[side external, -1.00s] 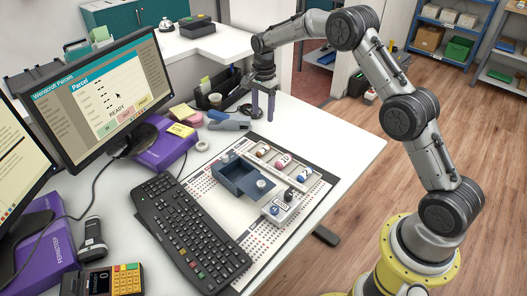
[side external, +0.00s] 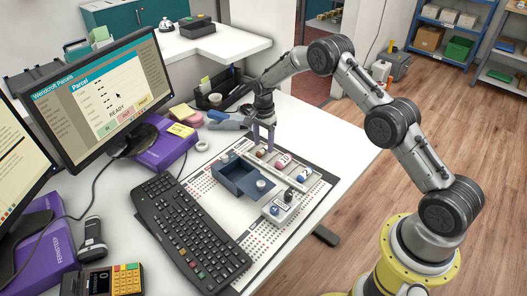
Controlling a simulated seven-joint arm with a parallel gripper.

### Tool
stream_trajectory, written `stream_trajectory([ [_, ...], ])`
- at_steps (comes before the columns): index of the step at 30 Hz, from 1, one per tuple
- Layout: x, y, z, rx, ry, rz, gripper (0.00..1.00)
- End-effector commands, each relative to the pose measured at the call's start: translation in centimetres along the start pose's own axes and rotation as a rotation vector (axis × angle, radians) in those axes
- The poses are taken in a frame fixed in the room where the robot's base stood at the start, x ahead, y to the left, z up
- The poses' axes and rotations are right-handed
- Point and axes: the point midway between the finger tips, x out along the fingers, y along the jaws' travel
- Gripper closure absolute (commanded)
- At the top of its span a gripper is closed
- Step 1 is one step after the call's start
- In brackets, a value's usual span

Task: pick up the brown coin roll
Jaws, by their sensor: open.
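The brown coin roll (side external: 260,154) lies in the far-left compartment of the pale coin tray (side external: 292,184) on the counter mat. My gripper (side external: 262,148) points down with its two purple fingers apart. It is open and empty, and its fingertips appear at or just above the brown roll, one to each side in the side external view. I cannot tell the exact height of the tips above the tray or whether they touch anything.
A pink roll (side external: 283,161) and a blue roll (side external: 303,175) lie in the neighbouring compartments. A dark blue open box (side external: 236,184) stands left of the tray. A small grey box (side external: 280,210) sits nearer. A keyboard (side external: 189,232) lies at left. The counter's right side is clear.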

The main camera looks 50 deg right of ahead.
Motion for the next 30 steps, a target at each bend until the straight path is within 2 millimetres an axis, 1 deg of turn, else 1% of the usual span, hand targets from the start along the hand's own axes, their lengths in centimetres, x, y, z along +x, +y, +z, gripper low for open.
stream_trajectory([
  [1,0.7,0.0,0.0,0.0,0.0,0.0,0.37],
  [3,1.5,0.0,0.0,0.0,0.0,-0.001,0.37],
  [5,1.8,-0.1,0.0,0.0,0.0,-0.002,0.37],
  [13,2.1,-0.1,0.0,0.0,0.001,-0.003,0.37],
  [17,2.1,-0.1,0.0,0.0,0.001,-0.003,0.61],
  [18,2.0,-0.1,0.0,0.0,0.001,-0.003,0.68],
  [20,2.0,-0.1,0.0,0.0,0.001,-0.002,0.79],
  [21,2.0,-0.1,0.0,0.0,0.001,-0.002,0.86],
  [23,2.0,-0.1,0.0,0.0,0.001,-0.002,0.97],
  [24,2.0,-0.1,0.0,0.0,0.001,-0.002,1.0],
  [30,2.0,-0.1,0.0,0.0,0.001,-0.004,1.0],
])
